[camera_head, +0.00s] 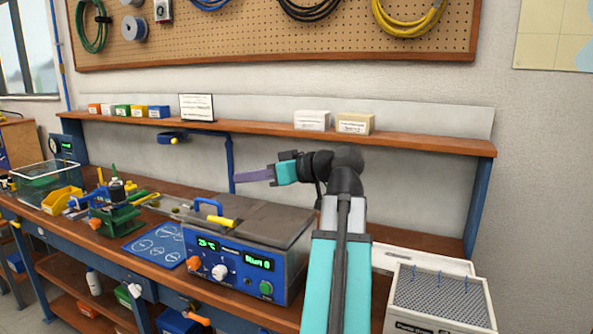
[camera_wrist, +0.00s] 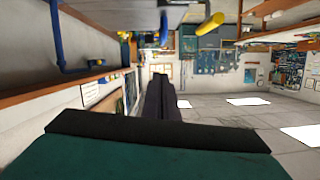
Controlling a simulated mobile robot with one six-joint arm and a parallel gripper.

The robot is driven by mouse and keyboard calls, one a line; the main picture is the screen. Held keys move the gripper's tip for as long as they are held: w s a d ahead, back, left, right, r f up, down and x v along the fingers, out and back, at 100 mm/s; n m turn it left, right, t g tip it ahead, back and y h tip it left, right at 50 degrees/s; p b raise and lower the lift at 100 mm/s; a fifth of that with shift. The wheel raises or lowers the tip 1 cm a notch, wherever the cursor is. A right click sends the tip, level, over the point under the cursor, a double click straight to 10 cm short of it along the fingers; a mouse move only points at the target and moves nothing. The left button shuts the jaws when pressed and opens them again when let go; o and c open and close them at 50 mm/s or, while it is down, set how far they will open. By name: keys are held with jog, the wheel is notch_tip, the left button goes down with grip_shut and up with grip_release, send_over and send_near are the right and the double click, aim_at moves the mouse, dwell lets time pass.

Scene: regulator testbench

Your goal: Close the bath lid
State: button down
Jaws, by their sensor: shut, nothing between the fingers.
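The bath (camera_head: 228,268) is a blue-fronted box with green displays and knobs, standing on the bench in the head view. Its grey lid (camera_head: 265,216) appears to lie flat over the top. A yellow grip (camera_head: 220,222) and a blue bracket (camera_head: 208,204) stand at the lid's left side. My gripper (camera_head: 236,178) is shut and empty, in the air above and behind the bath, apart from the lid. In the wrist view the shut fingers (camera_wrist: 160,78) show dark purple in an upside-down picture. A yellow cylinder (camera_wrist: 211,27) shows above them; I cannot tell whether it is the lid's grip.
A blue mat (camera_head: 158,246) lies left of the bath, with a green fixture (camera_head: 114,218) beyond it. A white perforated box (camera_head: 440,300) is at the right. The shelf (camera_head: 420,143) with small boxes runs behind my arm; a blue post (camera_head: 230,165) stands near my gripper.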

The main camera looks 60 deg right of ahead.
jog(key=v, duration=1.3)
jog(key=shift+s, duration=0.25)
jog(key=shift+d+r, duration=0.1)
jog(key=shift+r, duration=0.1)
